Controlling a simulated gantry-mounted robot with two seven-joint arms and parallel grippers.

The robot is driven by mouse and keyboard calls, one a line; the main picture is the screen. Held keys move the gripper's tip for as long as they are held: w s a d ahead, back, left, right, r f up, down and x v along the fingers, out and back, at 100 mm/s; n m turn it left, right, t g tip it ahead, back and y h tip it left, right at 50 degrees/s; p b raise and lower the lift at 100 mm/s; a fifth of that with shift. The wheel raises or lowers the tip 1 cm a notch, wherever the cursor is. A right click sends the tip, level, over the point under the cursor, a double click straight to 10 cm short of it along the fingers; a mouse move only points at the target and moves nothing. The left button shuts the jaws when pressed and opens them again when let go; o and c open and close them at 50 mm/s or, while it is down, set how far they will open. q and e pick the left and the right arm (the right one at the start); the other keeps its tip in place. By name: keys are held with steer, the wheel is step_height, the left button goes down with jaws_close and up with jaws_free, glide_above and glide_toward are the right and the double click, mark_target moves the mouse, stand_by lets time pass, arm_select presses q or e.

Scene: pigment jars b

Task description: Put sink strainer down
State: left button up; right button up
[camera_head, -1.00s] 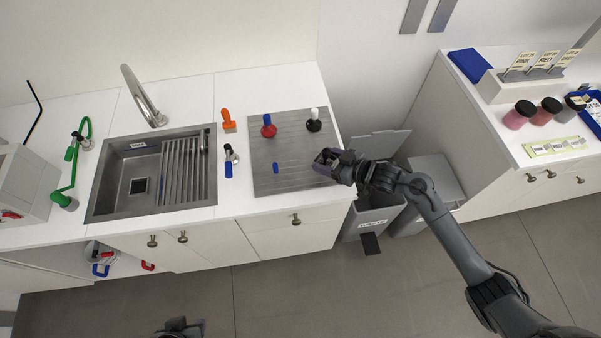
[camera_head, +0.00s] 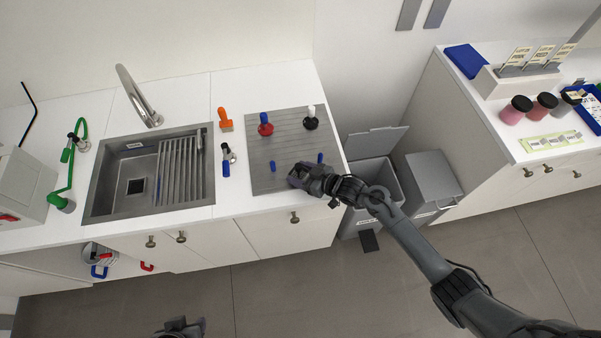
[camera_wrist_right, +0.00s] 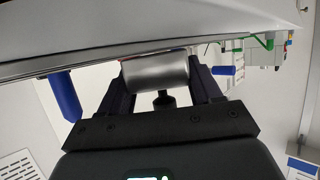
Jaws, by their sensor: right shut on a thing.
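My right gripper (camera_head: 299,176) is over the front part of the ribbed steel board (camera_head: 285,130), right of the sink. In the right wrist view its fingers (camera_wrist_right: 160,85) are shut on the sink strainer (camera_wrist_right: 155,72), a short silver metal cylinder with a dark knob (camera_wrist_right: 163,100) toward the palm. The strainer's far end is close to the grey surface; I cannot tell if it touches. In the head view the gripper hides the strainer. My left gripper (camera_head: 183,327) shows only partly at the bottom edge, away from the counter; its jaws are unclear.
Two small blue pieces stand left (camera_head: 272,166) and right (camera_head: 320,157) of my right gripper. A red-based piece (camera_head: 265,128) and a black-based piece (camera_head: 311,122) stand at the back of the board. The sink (camera_head: 150,180) is left; open bin (camera_head: 375,170) right.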

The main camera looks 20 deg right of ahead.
steer(key=shift+f, duration=0.15)
steer(key=o, duration=1.3)
steer(key=shift+c, duration=0.2)
